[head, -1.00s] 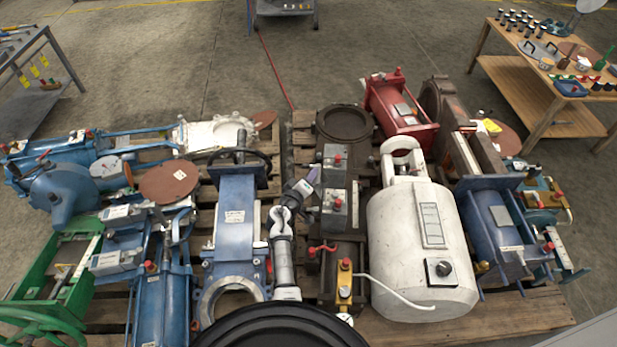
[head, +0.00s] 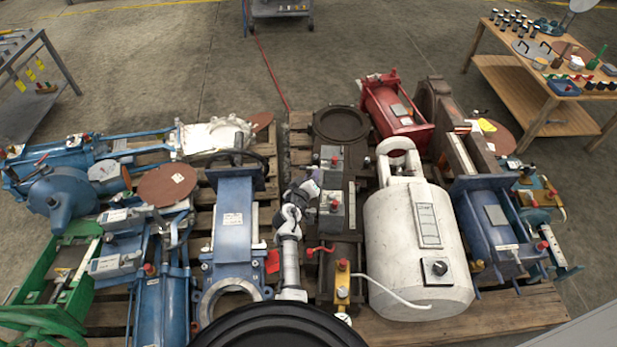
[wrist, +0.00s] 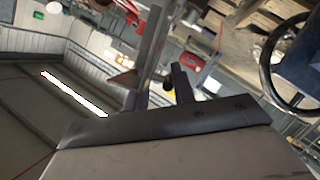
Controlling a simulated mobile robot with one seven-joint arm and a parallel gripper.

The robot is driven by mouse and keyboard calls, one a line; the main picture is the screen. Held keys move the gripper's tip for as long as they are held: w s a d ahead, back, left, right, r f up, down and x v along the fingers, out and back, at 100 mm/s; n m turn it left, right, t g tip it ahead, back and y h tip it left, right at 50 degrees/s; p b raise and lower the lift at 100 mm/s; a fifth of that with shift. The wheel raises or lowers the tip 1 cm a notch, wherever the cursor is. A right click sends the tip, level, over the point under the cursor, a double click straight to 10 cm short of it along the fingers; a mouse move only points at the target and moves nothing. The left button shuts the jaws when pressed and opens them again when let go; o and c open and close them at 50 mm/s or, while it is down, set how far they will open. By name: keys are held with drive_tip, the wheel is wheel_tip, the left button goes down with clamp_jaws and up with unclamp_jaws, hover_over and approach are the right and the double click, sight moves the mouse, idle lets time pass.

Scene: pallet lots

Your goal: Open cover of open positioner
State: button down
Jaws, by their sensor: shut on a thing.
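My gripper (head: 309,184) is at the middle of the pallets in the head view, beside the left edge of a grey positioner box (head: 332,204) with a red knob. The wrist view shows its two purplish fingers (wrist: 160,92) close around a thin grey plate (wrist: 152,45) seen edge-on. This looks like the cover, but its joint with the box is hidden. A second grey box (head: 333,157) sits just beyond. I cannot tell from the head view how far the cover stands open.
A white cylinder (head: 415,240) stands close on the right. A blue valve (head: 233,222) with a dark handwheel is on the left. A red actuator (head: 395,108) lies behind. Open concrete floor (head: 200,65) lies beyond the pallets.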

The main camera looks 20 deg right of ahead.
drive_tip(key=shift+s+d+f, duration=0.2)
drive_tip(key=shift+s+d+r, duration=0.1)
drive_tip(key=shift+s+d, duration=0.05)
drive_tip(key=shift+d, duration=0.35)
drive_tip(key=c, duration=1.3)
unclamp_jaws()
drive_tip(key=shift+r, duration=0.1)
drive_tip(key=shift+a, duration=0.1)
drive_tip(key=shift+r, duration=0.1)
drive_tip(key=shift+s+a+r, duration=0.15)
drive_tip(key=shift+s+a, duration=0.15)
drive_tip(key=p+v, duration=0.2)
drive_tip(key=v, duration=1)
drive_tip(key=shift+s+a+r, duration=0.1)
drive_tip(key=shift+s+a, duration=0.15)
drive_tip(key=shift+s, duration=0.1)
